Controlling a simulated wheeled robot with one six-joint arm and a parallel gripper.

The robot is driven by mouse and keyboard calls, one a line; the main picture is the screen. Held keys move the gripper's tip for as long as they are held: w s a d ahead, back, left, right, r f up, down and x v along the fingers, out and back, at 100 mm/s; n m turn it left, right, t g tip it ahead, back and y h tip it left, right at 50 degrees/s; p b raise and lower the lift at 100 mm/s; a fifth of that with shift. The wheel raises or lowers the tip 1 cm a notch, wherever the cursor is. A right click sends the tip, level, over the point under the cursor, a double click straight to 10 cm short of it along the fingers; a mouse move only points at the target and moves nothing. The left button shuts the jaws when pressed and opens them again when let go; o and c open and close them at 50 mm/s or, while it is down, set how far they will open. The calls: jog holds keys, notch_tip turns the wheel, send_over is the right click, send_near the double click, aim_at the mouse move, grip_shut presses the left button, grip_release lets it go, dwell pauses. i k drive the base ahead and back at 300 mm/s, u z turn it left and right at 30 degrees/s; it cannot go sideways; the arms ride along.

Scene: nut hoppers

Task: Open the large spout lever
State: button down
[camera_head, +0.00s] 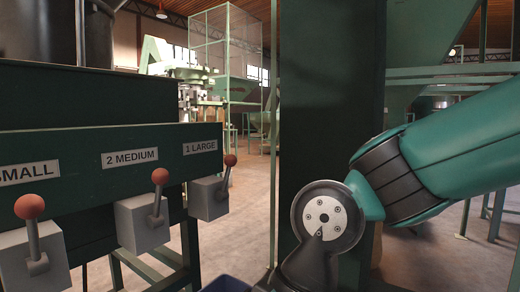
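The large spout lever (226,176) has a red ball knob and a grey shaft. It stands upright, leaning slightly right, on a grey box (208,199) under the "1 LARGE" label (200,147). The medium lever (157,195) stands on its own grey box to the left, under the "2 MEDIUM" label. A third lever (33,228) is at the far left, under a label cut off to "SMALL". My gripper is out of view; only my arm's links show at the right.
The dark green hopper panel (110,137) fills the left. A dark green post (318,90) stands between the levers and my arm. A blue bin edge (222,284) shows at the bottom. Open floor (248,215) lies between panel and post. Green machinery frames stand behind.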

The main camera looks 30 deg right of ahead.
aim_at(230, 160)
jog(key=z, duration=0.85)
jog(key=k, duration=1.15)
jog(key=z, duration=0.65)
jog(key=i, duration=1.2)
jog(key=u, duration=1.2)
jog(key=i, duration=0.8)
jog(key=u, duration=0.65)
